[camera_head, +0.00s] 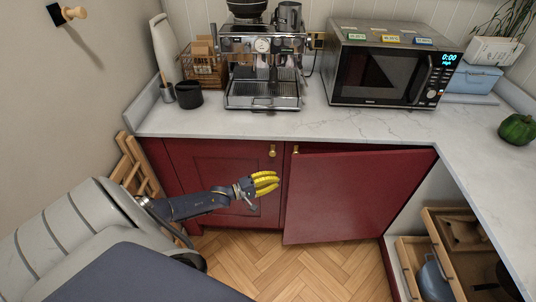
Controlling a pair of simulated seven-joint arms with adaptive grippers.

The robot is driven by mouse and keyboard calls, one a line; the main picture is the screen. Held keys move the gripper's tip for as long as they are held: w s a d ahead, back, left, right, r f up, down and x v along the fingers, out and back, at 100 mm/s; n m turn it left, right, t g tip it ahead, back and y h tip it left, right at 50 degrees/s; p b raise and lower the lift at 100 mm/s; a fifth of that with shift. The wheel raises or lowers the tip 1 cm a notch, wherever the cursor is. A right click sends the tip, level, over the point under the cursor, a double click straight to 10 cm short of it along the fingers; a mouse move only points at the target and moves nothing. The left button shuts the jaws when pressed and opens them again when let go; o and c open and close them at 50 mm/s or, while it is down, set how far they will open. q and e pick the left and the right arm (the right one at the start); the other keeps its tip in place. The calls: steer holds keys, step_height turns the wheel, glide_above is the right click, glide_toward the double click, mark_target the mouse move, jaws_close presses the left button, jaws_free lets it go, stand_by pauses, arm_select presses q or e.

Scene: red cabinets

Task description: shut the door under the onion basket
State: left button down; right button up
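A red cabinet door (350,195) under the microwave stands partly open, its left edge swung out from the counter front. A second red door (215,165), to its left with a brass knob (272,151), looks shut. A wire basket (203,68) with brown items stands on the counter above the left door; I cannot make out onions in it. My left gripper (266,184), with yellow fingers on a dark arm, is in front of the left door, just left of the open door's free edge. It appears empty, and its opening is unclear. My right gripper is out of view.
An espresso machine (262,70) and a microwave (388,65) stand on the marble counter (330,122). Wooden drawers (462,240) stick out at the lower right, holding a blue pot (433,279). A wooden rack (137,165) leans at the left. The floor (290,268) before the doors is clear.

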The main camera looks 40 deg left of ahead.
arm_select(q)
steer(key=shift+x, duration=2.5)
